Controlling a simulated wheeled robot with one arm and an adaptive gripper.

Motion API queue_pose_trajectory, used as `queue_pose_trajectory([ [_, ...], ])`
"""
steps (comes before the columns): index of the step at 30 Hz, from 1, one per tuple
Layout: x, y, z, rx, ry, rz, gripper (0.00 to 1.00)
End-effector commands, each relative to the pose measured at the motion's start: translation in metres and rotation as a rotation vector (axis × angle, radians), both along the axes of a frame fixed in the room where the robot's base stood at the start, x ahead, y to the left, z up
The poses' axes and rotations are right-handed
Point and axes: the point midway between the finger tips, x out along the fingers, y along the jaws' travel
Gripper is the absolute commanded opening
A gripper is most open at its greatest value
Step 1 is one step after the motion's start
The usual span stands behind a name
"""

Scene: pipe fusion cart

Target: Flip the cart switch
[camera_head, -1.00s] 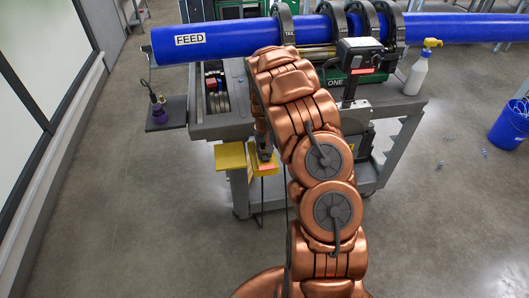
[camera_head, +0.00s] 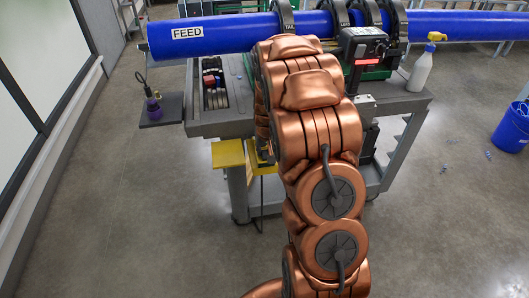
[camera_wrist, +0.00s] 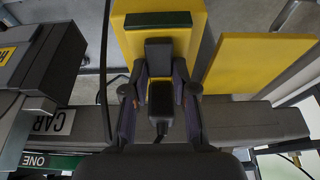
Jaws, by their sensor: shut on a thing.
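The cart switch shows in the wrist view as a black lever (camera_wrist: 159,55) on a yellow box (camera_wrist: 140,42) with a dark green strip along its far edge. My gripper (camera_wrist: 160,78) is shut on the black lever, with one finger on each side of it. In the head view, the yellow box (camera_head: 256,158) shows only in part at the cart's near side. My arm hides the lever and my gripper there.
A grey cart (camera_head: 215,127) carries a blue pipe (camera_head: 232,36) marked FEED. A control box (camera_head: 362,46) with a lit red strip stands on it. A yellow plate (camera_head: 228,154) sits beside the switch box. A spray bottle (camera_head: 420,70) stands at the right; floor is open at left.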

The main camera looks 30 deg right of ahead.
Motion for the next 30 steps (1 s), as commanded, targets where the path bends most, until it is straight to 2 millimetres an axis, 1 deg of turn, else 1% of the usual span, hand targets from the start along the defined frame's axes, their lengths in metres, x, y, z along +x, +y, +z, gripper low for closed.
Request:
queue_pose_trajectory([
  [8,0.0003,-0.0014,0.0011,-0.003,-0.004,0.000,0.00],
  [9,0.0003,-0.0014,0.0011,-0.003,-0.004,0.000,0.28],
  [16,0.0003,-0.0001,0.0007,-0.001,-0.003,0.000,0.52],
  [25,-0.0001,-0.0002,0.0005,-0.001,-0.002,0.000,0.52],
  [30,-0.0010,0.0003,0.0045,-0.001,-0.002,0.000,0.52],
])
